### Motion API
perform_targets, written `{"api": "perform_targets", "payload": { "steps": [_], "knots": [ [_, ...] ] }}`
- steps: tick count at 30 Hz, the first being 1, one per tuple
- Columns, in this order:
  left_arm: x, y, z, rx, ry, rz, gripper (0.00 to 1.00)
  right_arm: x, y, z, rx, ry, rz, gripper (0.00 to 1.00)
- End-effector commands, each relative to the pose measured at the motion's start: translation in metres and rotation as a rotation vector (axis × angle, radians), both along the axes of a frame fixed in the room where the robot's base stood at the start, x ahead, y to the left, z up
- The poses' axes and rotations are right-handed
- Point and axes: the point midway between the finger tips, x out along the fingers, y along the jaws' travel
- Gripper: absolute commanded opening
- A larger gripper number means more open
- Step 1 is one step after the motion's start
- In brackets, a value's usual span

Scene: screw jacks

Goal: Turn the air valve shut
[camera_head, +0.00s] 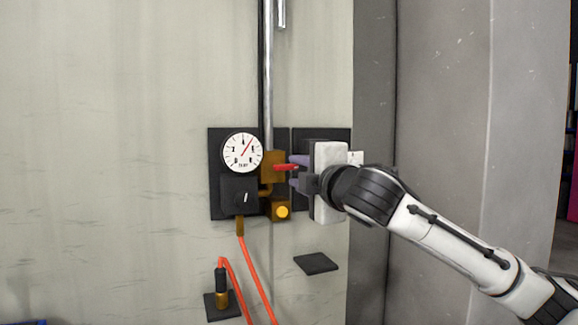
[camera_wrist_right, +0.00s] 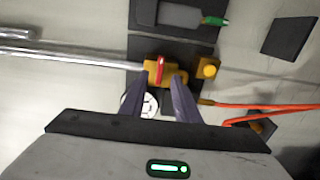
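The air valve is a brass body (camera_head: 267,168) on a vertical metal pipe (camera_head: 267,80). Its red handle (camera_head: 286,167) looks crosswise to the pipe in both views. In the wrist view the handle (camera_wrist_right: 160,70) shows between and just beyond my fingertips. My right gripper (camera_head: 297,171) comes from the right with its fingers apart, one above and one below the handle. The wrist view also shows the right gripper (camera_wrist_right: 156,84) open. I cannot tell whether either finger touches the handle. My left gripper is not in view.
A round gauge (camera_head: 242,152) and a dark regulator box (camera_head: 240,194) sit left of the valve. A yellow knob (camera_head: 282,211) is just below. An orange hose (camera_head: 253,268) hangs down. A dark plate (camera_head: 316,263) is at lower right. A grey column (camera_head: 440,120) stands at right.

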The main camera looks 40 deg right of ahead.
Motion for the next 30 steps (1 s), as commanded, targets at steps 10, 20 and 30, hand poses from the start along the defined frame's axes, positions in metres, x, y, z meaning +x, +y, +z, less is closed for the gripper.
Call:
{"api": "perform_targets", "payload": {
  "steps": [10,20,30],
  "knots": [
    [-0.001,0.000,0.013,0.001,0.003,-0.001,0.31,0.048,-0.011,0.001,0.001,0.000,0.001,0.29],
    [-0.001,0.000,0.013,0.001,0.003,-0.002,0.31,0.054,-0.012,0.000,0.000,-0.001,0.002,0.29],
    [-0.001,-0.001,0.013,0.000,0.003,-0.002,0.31,0.053,-0.012,0.000,0.001,-0.001,0.001,0.00]
  ]
}}
